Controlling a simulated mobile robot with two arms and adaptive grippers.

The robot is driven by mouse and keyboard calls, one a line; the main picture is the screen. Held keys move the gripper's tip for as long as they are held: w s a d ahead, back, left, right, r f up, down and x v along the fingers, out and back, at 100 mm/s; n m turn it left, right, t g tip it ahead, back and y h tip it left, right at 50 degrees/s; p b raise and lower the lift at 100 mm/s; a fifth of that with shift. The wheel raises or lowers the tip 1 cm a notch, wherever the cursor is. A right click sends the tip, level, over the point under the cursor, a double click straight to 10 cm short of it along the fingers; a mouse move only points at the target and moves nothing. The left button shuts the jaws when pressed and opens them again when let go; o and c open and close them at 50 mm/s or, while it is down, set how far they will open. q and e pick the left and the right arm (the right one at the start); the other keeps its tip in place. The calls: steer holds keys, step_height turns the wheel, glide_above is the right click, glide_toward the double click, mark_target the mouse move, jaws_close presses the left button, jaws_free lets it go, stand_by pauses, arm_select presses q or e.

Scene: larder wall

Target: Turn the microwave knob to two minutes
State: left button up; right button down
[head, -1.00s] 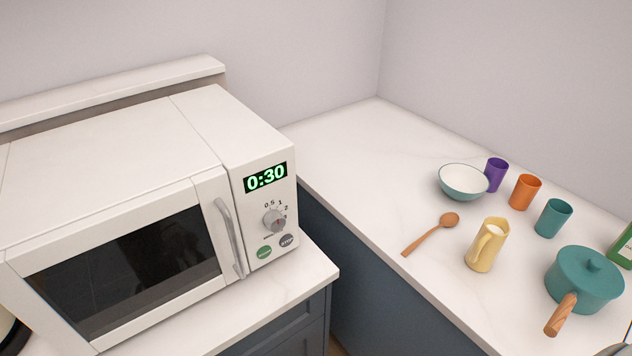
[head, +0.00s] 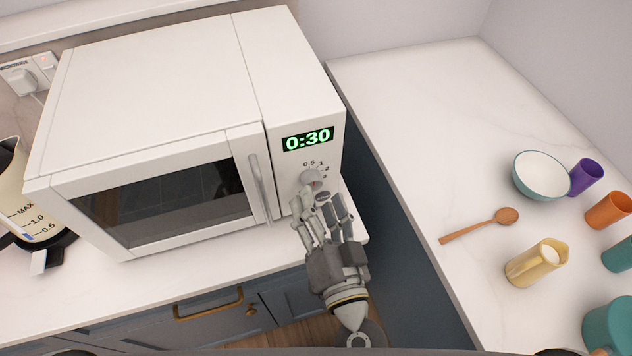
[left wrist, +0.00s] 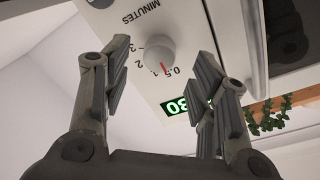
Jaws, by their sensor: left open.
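The white microwave (head: 150,90) stands on the counter with its door shut, and its green display (head: 307,139) reads 0:30. The grey knob (head: 311,178) is on its control panel below the display, with marks from 0.5 to 3 around it. In the left wrist view the knob (left wrist: 160,54) has a red pointer line toward 0.5. My left gripper (head: 314,206) is in front of the panel just below the knob. Its fingers (left wrist: 158,88) are open and apart, with the knob seen beyond the gap between them. I cannot tell whether they touch it. The lower buttons are hidden in the head view.
A kettle (head: 22,205) stands left of the microwave, near a wall socket (head: 22,82). On the right counter are a bowl (head: 541,177), a wooden spoon (head: 480,226), a yellow jug (head: 537,262), several cups and a teal pot (head: 612,328). A gap separates the counters.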

mark_target(313, 187)
arm_select(q)
steer(key=shift+p+x, duration=0.45)
steer(key=shift+x, duration=1.2)
arm_select(e)
steer(key=shift+w+d+r, duration=0.55)
steer(key=shift+w+r, duration=0.15)
steer(key=shift+r, duration=0.05)
arm_select(q)
steer(key=c, duration=1)
arm_select(e)
steer(key=shift+s, duration=0.15)
